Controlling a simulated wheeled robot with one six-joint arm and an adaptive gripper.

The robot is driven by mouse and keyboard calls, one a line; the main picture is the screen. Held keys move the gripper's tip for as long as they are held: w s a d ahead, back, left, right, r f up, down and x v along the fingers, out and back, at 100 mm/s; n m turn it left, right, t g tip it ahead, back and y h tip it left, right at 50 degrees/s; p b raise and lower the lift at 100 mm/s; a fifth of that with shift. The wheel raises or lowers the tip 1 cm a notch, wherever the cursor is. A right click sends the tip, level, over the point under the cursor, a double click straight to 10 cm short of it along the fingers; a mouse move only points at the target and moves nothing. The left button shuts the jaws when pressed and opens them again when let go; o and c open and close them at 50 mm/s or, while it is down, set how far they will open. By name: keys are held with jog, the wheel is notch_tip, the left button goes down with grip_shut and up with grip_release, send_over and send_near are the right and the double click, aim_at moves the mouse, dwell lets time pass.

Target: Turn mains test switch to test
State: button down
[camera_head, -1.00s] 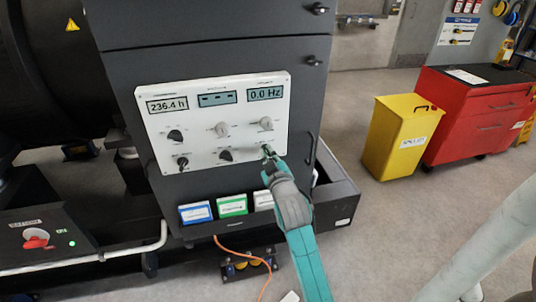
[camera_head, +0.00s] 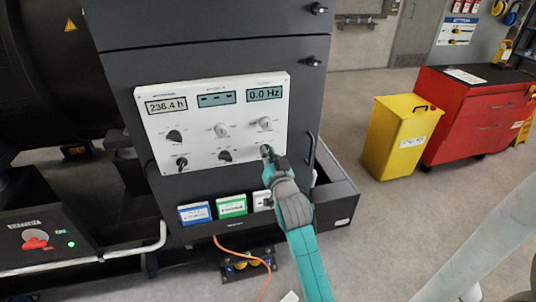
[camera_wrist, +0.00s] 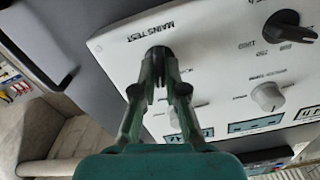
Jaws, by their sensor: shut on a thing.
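The mains test switch (camera_wrist: 158,53) is a dark knob under the label MAINS TEST in the wrist view. In the head view it is at the lower right of the white control panel (camera_head: 205,133), mostly hidden by my gripper (camera_head: 267,156). My gripper also shows in the wrist view (camera_wrist: 160,72), with its two fingers shut on the knob. The fingers reach the knob from both sides. The knob's pointer and its position marks are too covered to read.
The panel carries several other knobs, such as a dark one (camera_head: 225,155) left of my gripper, and three displays. Coloured label holders (camera_head: 232,206) sit below. A yellow bin (camera_head: 400,137) and a red cabinet (camera_head: 478,115) stand to the right, with clear floor in front.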

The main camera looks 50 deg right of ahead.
jog(key=shift+m, duration=1.3)
jog(key=c, duration=1.2)
grip_release()
jog(key=v, duration=1.2)
jog(key=shift+f, duration=0.1)
